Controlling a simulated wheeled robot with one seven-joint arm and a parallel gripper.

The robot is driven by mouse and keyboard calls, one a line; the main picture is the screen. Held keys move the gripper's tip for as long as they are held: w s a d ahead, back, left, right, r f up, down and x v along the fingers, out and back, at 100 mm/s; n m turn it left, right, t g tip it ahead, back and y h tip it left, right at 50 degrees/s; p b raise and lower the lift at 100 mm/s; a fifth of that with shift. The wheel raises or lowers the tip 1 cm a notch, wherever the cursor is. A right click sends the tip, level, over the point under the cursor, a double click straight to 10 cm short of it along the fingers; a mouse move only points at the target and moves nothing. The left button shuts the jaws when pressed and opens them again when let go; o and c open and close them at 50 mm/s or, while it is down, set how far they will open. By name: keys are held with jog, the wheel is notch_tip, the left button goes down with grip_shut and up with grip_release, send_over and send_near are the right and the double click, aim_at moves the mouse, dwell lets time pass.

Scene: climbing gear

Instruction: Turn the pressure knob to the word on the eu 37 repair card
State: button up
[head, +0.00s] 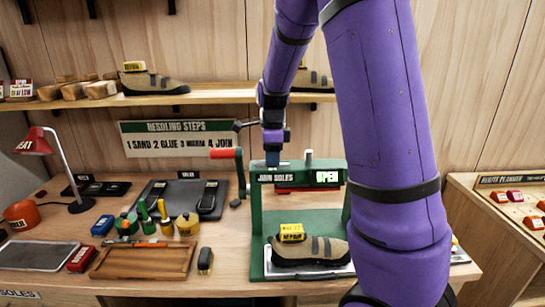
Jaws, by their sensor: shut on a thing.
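The green press (258,225), marked "JOIN SOLES", stands on the bench with an "OPEN" sign (327,177) on its front. My gripper (272,161) points down at the left of the press's top beam. It is shut on what appears to be the pressure knob, which its fingers hide. I cannot read any knob setting or pointer. A tan and dark shoe (315,250) lies in the press. A yellow repair card (291,232) stands on it; its size line is too small to read surely. Another yellow repair card (134,66) is on a shelf shoe (152,83).
A red-handled crank (224,154) sticks out left of the press, and a pale post (308,155) rises from its top. Left on the bench are a wooden tray (142,277), several glue pots and tools, and a red lamp (35,142). A shelf (215,94) runs behind my arm.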

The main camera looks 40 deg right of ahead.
dwell(0.4)
jog(key=o, duration=0.9)
jog(key=shift+r, duration=0.1)
notch_tip(320, 180, up, 11)
jog(key=shift+f, duration=0.2)
jog(key=s+a+r+n+t, duration=0.1)
jog(key=s+a+n, duration=0.3)
jog(key=s+n, duration=0.4)
jog(key=s+a+r+n+t, duration=0.1)
jog(key=s+a+n, duration=0.3)
jog(key=s+n, duration=0.4)
jog(key=s+a+r+n+t, duration=0.2)
jog(key=s+a+n, duration=0.3)
jog(key=s+n, duration=0.3)
jog(key=shift+s+r+n+t, duration=0.1)
jog(key=shift+s+n+t, duration=0.4)
jog(key=shift+s, duration=0.75)
